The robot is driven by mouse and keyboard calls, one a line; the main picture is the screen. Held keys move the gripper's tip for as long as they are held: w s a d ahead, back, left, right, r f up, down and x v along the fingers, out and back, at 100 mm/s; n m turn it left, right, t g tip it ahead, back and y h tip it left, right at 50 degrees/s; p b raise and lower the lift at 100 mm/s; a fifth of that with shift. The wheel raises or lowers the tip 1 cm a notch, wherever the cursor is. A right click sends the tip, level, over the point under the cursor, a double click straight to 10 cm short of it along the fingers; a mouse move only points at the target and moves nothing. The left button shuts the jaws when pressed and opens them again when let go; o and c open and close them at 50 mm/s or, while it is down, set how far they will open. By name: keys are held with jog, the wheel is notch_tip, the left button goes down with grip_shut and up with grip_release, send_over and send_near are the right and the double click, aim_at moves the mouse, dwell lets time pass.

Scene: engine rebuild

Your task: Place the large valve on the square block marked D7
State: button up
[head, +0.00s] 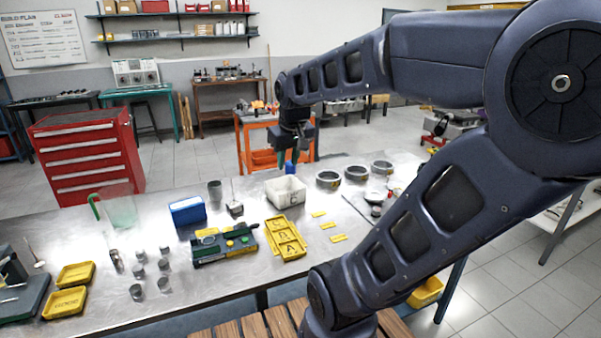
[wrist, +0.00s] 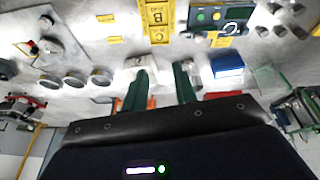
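My gripper (head: 293,158) hangs above the far edge of the table, behind the white bin. In the wrist view its two green fingers (wrist: 162,70) are apart, with nothing visible between them. A small dark block (head: 235,209) with a thin upright rod stands between the blue box and the white bin; no marking is readable on it. Round, flat parts with thin stems (head: 375,197) lie right of the white bin, partly behind my arm; I cannot tell whether one is the large valve. I cannot read D7 anywhere.
Several metal rings (head: 328,179) stand at the back right. Several metal cylinders (head: 136,291) and a clear jug (head: 119,211) stand left.

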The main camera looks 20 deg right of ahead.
jog(key=s+d+f+m, duration=0.1)
jog(key=s, duration=0.5)
jog(key=shift+f+m+t, duration=0.3)
jog(key=shift+m+t, duration=0.1)
